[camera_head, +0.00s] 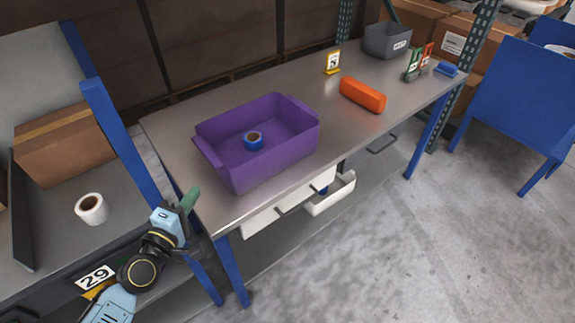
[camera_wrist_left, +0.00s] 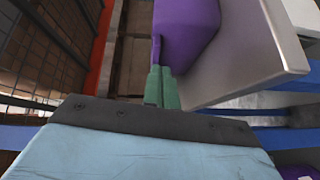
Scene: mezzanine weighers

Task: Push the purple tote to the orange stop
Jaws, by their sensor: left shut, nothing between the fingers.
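The purple tote (camera_head: 270,165) stands upright on the left part of the grey metal table (camera_head: 195,185). A blue roll with a brown core (camera_head: 253,140) lies inside it. The orange stop (camera_head: 362,95) is a block lying on the table to the right of the tote, with bare tabletop between them. My left gripper (camera_head: 190,198) is shut and empty at the table's left front corner, apart from the tote in the head view. In the left wrist view the green fingers (camera_wrist_left: 162,88) are together, with the purple tote (camera_wrist_left: 187,30) just beyond them. My right gripper is not in view.
A yellow number stand (camera_head: 332,62) is behind the stop. A grey bin (camera_head: 387,40), red and green items (camera_head: 417,62) and a blue object (camera_head: 446,69) stand at the far right end. An open white drawer (camera_head: 331,194) juts out below the front edge. A blue post (camera_head: 125,150) rises at the left.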

